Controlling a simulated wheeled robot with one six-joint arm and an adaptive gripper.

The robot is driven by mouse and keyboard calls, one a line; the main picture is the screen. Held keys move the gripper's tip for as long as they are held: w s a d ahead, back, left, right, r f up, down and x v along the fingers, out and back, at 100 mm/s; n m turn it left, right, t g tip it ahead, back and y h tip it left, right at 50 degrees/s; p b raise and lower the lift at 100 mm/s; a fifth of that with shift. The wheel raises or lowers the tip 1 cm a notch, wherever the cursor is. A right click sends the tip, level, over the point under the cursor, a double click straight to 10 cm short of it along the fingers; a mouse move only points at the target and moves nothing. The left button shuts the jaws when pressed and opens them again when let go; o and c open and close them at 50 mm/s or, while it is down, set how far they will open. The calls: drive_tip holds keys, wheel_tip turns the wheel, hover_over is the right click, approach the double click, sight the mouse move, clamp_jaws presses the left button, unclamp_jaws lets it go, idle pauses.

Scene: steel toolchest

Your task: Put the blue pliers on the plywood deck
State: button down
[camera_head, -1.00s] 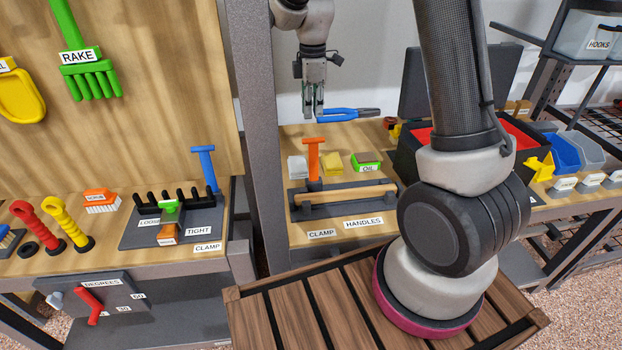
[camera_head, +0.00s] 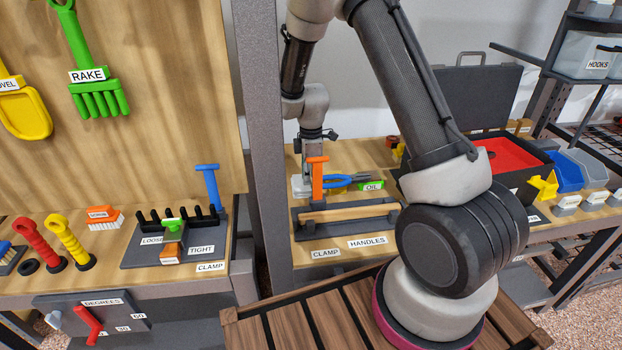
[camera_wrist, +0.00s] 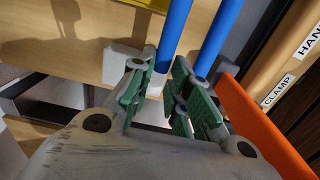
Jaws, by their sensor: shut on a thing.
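The blue pliers (camera_head: 338,181) are low over the plywood deck (camera_head: 352,154), with blue handles to the left and grey jaws to the right. I cannot tell whether they touch the deck. My gripper (camera_head: 307,184) is partly hidden behind an upright orange clamp handle (camera_head: 318,179). In the wrist view my gripper's green pads (camera_wrist: 168,98) are shut on one blue handle (camera_wrist: 174,32); the other handle (camera_wrist: 220,38) is outside them to the right.
A green-labelled block (camera_head: 371,185) lies close to the pliers' jaws. A white block (camera_head: 299,187) stands beside my gripper. The clamp rack (camera_head: 345,222) is in front, a black toolchest with red inside (camera_head: 510,155) to the right, and a steel post (camera_head: 262,130) to the left.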

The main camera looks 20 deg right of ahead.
drive_tip(key=shift+f, duration=0.8)
drive_tip(key=shift+f, duration=0.1)
drive_tip(key=shift+f, duration=0.1)
drive_tip(key=c, duration=1.3)
unclamp_jaws()
drive_tip(key=shift+c, duration=0.2)
